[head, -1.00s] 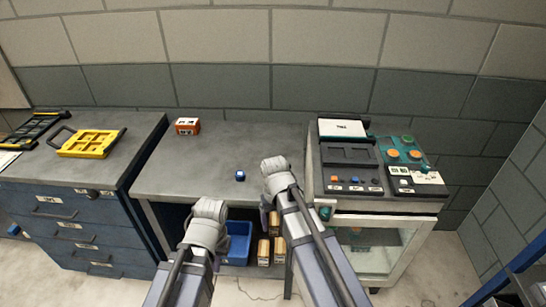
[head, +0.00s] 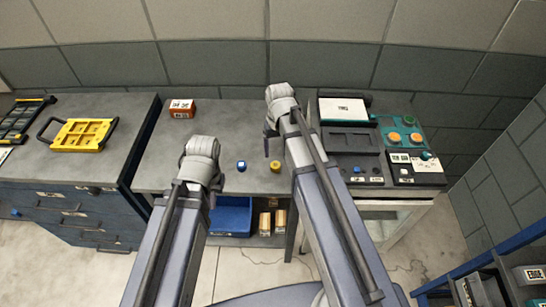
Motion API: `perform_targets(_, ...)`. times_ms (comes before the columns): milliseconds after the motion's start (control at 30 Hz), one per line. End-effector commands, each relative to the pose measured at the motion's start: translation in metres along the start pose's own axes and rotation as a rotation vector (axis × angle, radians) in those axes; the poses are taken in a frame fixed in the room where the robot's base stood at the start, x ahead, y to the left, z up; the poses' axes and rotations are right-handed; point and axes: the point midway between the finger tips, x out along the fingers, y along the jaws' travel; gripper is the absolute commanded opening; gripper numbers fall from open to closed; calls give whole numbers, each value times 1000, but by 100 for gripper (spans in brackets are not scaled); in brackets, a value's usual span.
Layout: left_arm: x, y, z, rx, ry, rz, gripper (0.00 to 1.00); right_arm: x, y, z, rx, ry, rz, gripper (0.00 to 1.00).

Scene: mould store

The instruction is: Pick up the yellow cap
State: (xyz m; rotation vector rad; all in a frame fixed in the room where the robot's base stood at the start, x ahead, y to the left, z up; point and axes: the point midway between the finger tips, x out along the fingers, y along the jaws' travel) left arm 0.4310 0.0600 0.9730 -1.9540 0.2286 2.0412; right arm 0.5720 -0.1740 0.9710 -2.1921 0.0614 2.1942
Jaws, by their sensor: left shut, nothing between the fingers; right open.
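A small yellow cap (head: 275,166) stands on the grey bench (head: 225,125) near its front edge, just left of my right forearm. My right gripper (head: 269,130) is over the bench beyond the cap; it is open, and its fingers are mostly hidden behind the wrist. My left gripper (head: 214,188) is at the bench's front edge, left of the cap; it is shut and empty, its fingertips barely visible.
A small blue piece (head: 241,166) stands left of the cap. An orange box (head: 182,108) is at the back left. A yellow tray (head: 82,134) lies on the blue cabinet. A control panel (head: 350,140) stands to the right. A blue bin (head: 231,215) is below.

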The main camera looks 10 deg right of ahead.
Motion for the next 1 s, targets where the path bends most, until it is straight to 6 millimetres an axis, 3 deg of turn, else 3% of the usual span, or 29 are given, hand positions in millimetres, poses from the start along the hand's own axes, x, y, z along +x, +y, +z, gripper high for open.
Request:
perform_targets(167, 3, 0, 0, 0, 0, 0, 0, 4, 0, 0, 0, 0, 0, 79)
perform_targets(433, 26, 3, -2, 0, 0, 0, 0, 26, -1, 0, 0, 0, 0, 79)
perform_targets(733, 31, 3, -2, 0, 0, 0, 0, 31, -2, 0, 0, 0, 0, 79)
perform_targets(1000, 61, 6, -4, 0, 0, 0, 0, 61, -8, -2, -1, 0, 0, 79)
